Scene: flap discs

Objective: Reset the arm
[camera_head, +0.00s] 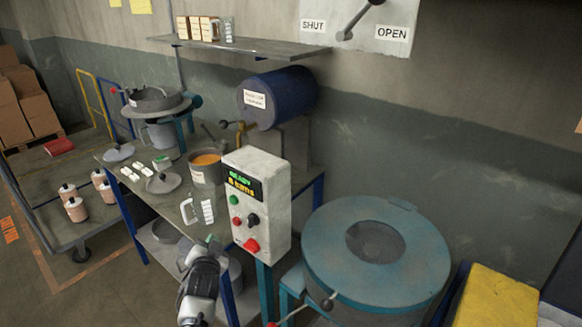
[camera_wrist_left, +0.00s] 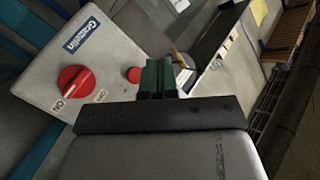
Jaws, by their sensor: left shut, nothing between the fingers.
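My left gripper (camera_head: 209,241) is at the lower middle of the head view, below and left of the white control box (camera_head: 256,205). Its green fingers are shut and empty. In the left wrist view the closed fingers (camera_wrist_left: 157,78) point away from the camera, with a grey box (camera_wrist_left: 100,70) bearing a red ON knob behind and to their left. Whether the fingers touch anything is hard to tell, but nothing is held. My right gripper is not in view.
The workbench (camera_head: 215,220) behind holds a pot of orange material (camera_head: 206,167), a white-handled jug (camera_head: 198,209) and lids. A large blue-lidded drum (camera_head: 376,250) stands at the right. A cart (camera_head: 60,215) with several bottles is at the left.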

